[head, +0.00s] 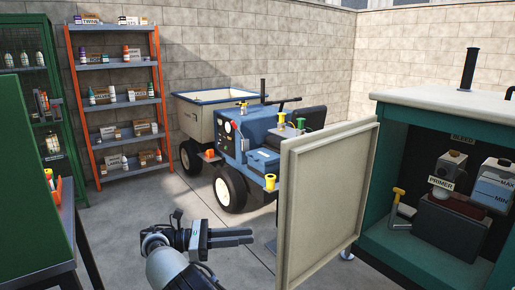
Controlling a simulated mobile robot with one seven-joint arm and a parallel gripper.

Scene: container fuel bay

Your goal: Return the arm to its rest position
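My gripper (252,236) is at the lower middle of the head view, at the end of my grey arm. Its dark fingers point right, towards the open pale door panel (325,205). The fingers lie close together in this view, and I cannot tell whether there is a gap between them. I see nothing held in them. The gripper is over bare concrete floor and looks apart from the door, though its distance from it is hard to judge. The lower part of the arm is cut off by the bottom edge.
The green cabinet (420,262) stands open at right, with a primer unit (449,168) and a yellow-handled lever (398,196) inside. A blue utility vehicle (262,135) is behind the door. Floor between is clear.

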